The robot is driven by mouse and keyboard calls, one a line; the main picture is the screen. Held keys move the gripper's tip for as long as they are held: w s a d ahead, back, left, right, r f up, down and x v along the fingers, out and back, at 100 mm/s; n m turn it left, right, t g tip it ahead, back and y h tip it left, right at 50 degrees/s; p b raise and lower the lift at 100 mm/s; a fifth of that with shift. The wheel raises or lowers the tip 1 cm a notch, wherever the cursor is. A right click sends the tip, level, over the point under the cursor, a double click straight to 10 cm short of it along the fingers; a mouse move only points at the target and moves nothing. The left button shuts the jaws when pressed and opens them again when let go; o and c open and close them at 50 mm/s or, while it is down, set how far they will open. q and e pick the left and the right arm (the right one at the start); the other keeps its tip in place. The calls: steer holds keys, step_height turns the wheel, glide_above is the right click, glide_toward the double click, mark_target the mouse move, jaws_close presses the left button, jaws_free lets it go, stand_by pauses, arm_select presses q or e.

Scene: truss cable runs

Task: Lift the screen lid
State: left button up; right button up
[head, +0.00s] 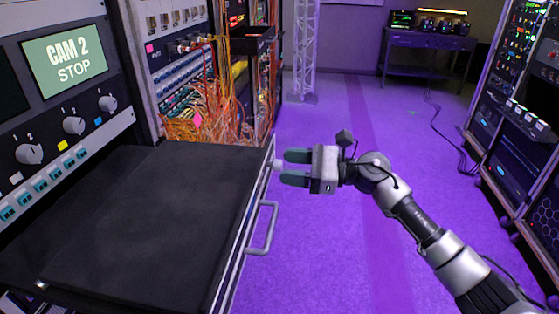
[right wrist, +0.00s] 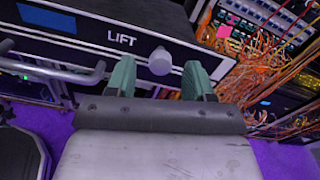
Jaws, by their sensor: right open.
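The screen lid (head: 155,220) is a flat black panel lying closed on a pulled-out drawer at the left of the head view. The drawer's front face carries the word LIFT and a round pale knob (right wrist: 160,61) in the right wrist view. The knob also shows at the drawer's far front end in the head view (head: 279,165). My right gripper (head: 287,167) is open, with its green fingers pointing at the front face. The knob stands between the two fingers in the wrist view, with a gap on each side. My left gripper is not in view.
A bar handle (head: 265,228) sticks out of the drawer front, nearer than the knob. Orange cables (head: 205,115) hang in the rack behind the drawer. The purple floor (head: 330,240) is clear. Another equipment rack (head: 520,130) stands at the right.

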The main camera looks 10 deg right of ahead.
steer(key=shift+x, duration=1.4)
steer(key=shift+c, duration=0.5)
jaws_close()
